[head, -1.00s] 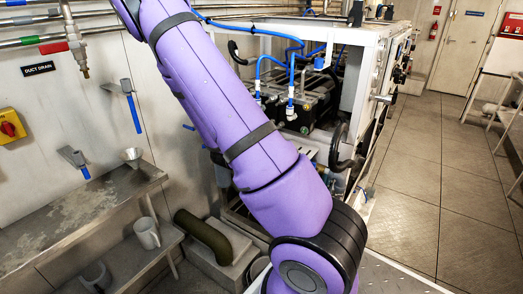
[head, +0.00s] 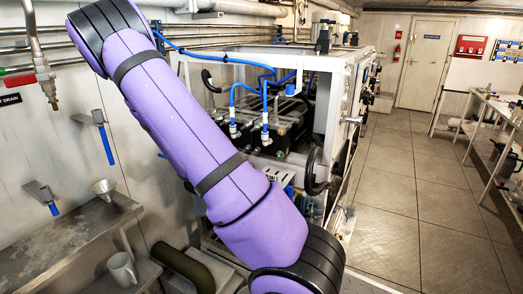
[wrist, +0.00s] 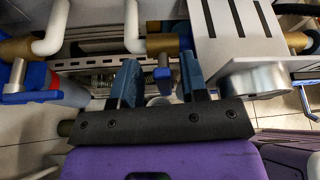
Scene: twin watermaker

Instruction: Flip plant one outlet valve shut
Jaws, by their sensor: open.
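My gripper (wrist: 159,62) shows only in the wrist view. Its two blue fingers stand apart. A small blue piece with a grey stem (wrist: 163,74) shows in the gap between them; I cannot tell whether it is touched or which valve it belongs to. Another blue handle (wrist: 38,83) is at the left, by a grey and brass fitting. In the head view, two valves with blue levers hang on the left wall, an upper one (head: 107,145) and a lower one (head: 53,208). No label names the plant one outlet valve. My purple arm crosses the head view; its far end is out of frame.
A white-framed machine (head: 335,100) with blue hoses stands behind my arm. In the wrist view, a slotted white plate (wrist: 237,35) is close right. Floor (head: 400,190) is clear at right.

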